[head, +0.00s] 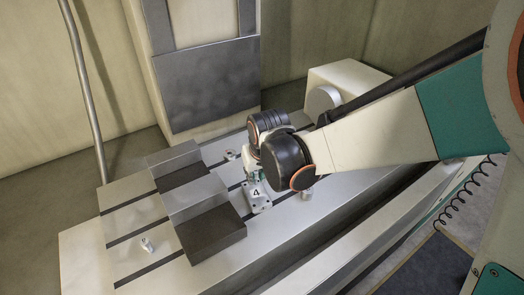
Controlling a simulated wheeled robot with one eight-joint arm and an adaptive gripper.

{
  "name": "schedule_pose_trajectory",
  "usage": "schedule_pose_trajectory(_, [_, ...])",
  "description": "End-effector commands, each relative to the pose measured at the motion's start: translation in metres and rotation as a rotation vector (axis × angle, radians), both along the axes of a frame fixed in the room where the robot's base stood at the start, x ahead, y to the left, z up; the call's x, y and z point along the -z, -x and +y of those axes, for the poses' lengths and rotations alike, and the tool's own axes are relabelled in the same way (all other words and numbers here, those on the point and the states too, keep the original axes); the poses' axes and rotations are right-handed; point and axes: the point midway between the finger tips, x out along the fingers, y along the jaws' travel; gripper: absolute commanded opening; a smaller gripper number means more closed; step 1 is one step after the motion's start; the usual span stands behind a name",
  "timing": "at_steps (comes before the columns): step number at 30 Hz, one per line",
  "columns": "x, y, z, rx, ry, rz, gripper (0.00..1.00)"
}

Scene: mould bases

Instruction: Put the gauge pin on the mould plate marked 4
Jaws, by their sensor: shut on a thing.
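The mould plate marked 4 (262,207) is a small light metal plate on the grey machine table, with a dark 4 on a white label. My gripper (256,178) points down just above the far part of this plate. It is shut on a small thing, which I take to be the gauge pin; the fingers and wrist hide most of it. I cannot tell whether the held thing touches the plate.
Stepped metal blocks (196,189) stand left of the plate on the slotted table (125,222). A small silver fitting (147,244) stands at front left, another (230,154) behind the plate, and another (307,195) to its right. A grey column face (208,82) rises behind.

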Motion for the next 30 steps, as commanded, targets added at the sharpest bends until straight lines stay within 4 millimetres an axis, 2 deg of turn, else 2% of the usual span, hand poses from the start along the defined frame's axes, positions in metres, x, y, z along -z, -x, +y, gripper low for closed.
schedule_pose_trajectory(9, [0.04, 0.009, 0.002, -0.002, 0.0, 0.0, 0.0])
schedule_pose_trajectory(22, [0.044, 0.009, 0.002, -0.002, 0.0, 0.0, 0.0])
schedule_pose_trajectory(23, [0.043, 0.009, 0.002, -0.002, 0.0, 0.0, 0.25])
schedule_pose_trajectory(24, [0.043, 0.009, 0.002, -0.002, 0.0, 0.0, 0.34])
schedule_pose_trajectory(25, [0.043, 0.009, 0.002, -0.002, 0.0, 0.0, 0.38])
schedule_pose_trajectory(30, [0.043, 0.009, 0.002, -0.002, 0.0, 0.0, 0.38])
